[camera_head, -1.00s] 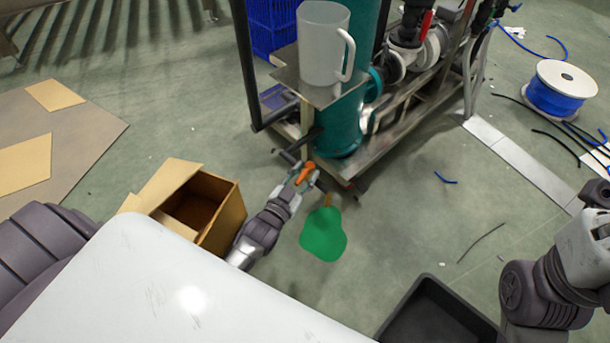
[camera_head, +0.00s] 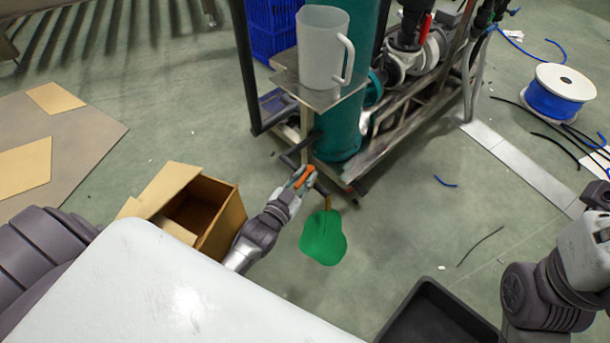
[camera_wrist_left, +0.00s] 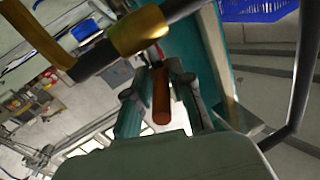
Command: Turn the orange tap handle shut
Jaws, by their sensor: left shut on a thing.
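The orange tap handle (camera_head: 306,177) is low on the front of the pump skid, below the small shelf. My left gripper (camera_head: 304,180) is shut on it. In the left wrist view the orange handle (camera_wrist_left: 161,98) lies between the two fingers of my left gripper (camera_wrist_left: 160,88). A brass-coloured fitting (camera_wrist_left: 138,30) on a dark pipe crosses close by. A green puddle (camera_head: 323,237) lies on the floor just below the tap. Of my right arm, only links show at the right edge; its fingers are out of the picture.
A clear jug (camera_head: 322,45) stands on the shelf (camera_head: 290,80) above the tap. An open cardboard box (camera_head: 226,222) sits left of my left arm. A black tray (camera_head: 392,327) is at the lower right. A blue cable spool (camera_head: 553,105) stands at right. Floor between is mostly clear.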

